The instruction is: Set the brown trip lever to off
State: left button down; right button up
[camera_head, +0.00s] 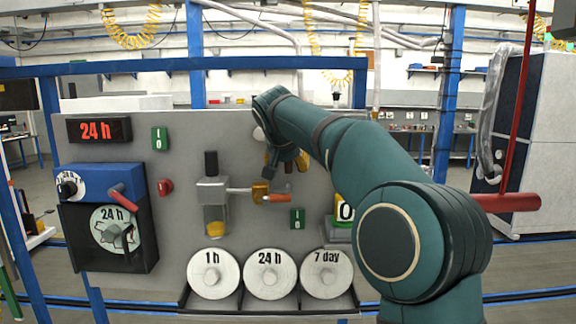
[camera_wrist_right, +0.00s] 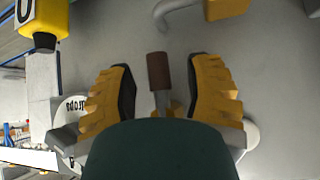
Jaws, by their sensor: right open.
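The brown trip lever (camera_wrist_right: 158,70) shows in the right wrist view as a brown grip on a metal shaft. It stands out between the two yellow, dark-padded fingers of my right gripper (camera_wrist_right: 160,88). The gripper is open, with a gap between the lever and each finger. The lower end of the lever is partly hidden by the gripper. In the head view my right gripper (camera_head: 275,160) is near the upper middle of the grey panel (camera_head: 235,125), and my arm hides the lever. My left gripper is not in view.
A round white disc with lettering (camera_wrist_right: 75,105) is left of the gripper. A yellow block (camera_wrist_right: 225,8) and a grey pipe (camera_wrist_right: 180,14) lie at the top.

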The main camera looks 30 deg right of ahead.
jog(key=v, duration=1.1)
jog(key=shift+s, duration=0.1)
